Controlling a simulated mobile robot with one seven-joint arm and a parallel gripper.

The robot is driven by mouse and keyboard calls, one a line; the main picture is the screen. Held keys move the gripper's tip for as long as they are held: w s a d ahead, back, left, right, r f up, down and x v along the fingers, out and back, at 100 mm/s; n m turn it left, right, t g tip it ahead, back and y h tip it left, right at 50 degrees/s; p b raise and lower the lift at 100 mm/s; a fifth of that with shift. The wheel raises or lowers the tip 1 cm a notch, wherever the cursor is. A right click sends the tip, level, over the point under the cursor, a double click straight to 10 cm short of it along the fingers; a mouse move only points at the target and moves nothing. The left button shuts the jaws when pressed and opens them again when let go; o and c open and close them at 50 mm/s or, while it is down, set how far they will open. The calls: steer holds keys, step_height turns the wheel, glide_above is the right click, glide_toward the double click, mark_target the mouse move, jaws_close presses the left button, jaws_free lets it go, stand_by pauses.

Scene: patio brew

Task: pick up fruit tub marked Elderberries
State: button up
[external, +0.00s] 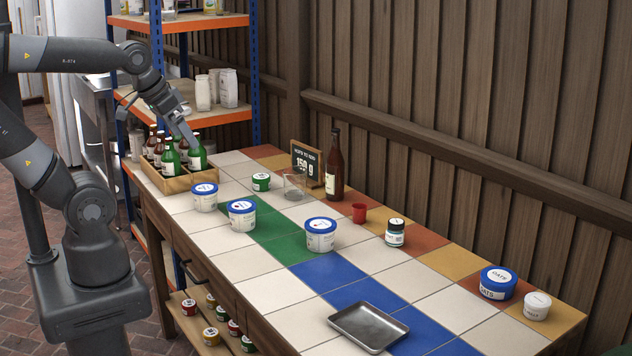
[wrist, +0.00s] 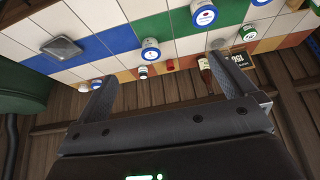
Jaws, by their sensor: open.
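Three tubs with blue lids stand on the tiled table: a left one (external: 205,197), a middle one (external: 241,215) and a right one (external: 320,234). Their labels are too small to read, so I cannot tell which is marked Elderberries. My gripper (external: 188,132) is raised over the bottle crate, apart from the tubs. Its two fingers (wrist: 165,92) are spread with nothing between them in the wrist view.
A wooden crate of bottles (external: 176,183) stands at the table's left end. A tall brown bottle (external: 334,170), a sign (external: 307,160), a glass beaker (external: 294,188), a red cup (external: 359,213) and a dark jar (external: 395,234) stand behind the tubs. A metal tray (external: 368,326) lies in front.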

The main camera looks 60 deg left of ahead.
steer(key=shift+c, duration=0.3)
steer(key=g, duration=0.6)
glide_above(205, 187)
step_height(205, 187, down, 18)
steer(key=f, duration=0.3)
steer(key=a+f, duration=0.1)
steer(key=f, duration=0.1)
steer(key=shift+s, duration=0.25)
steer(key=shift+w+d+f, duration=0.1)
steer(key=shift+d+f, duration=0.05)
steer(key=shift+f, duration=0.9)
steer(key=shift+w+d+f, duration=0.1)
steer(key=shift+f, duration=0.95)
steer(key=shift+w+d+f, duration=0.1)
steer(key=shift+d+f, duration=0.05)
steer(key=shift+f, duration=0.9)
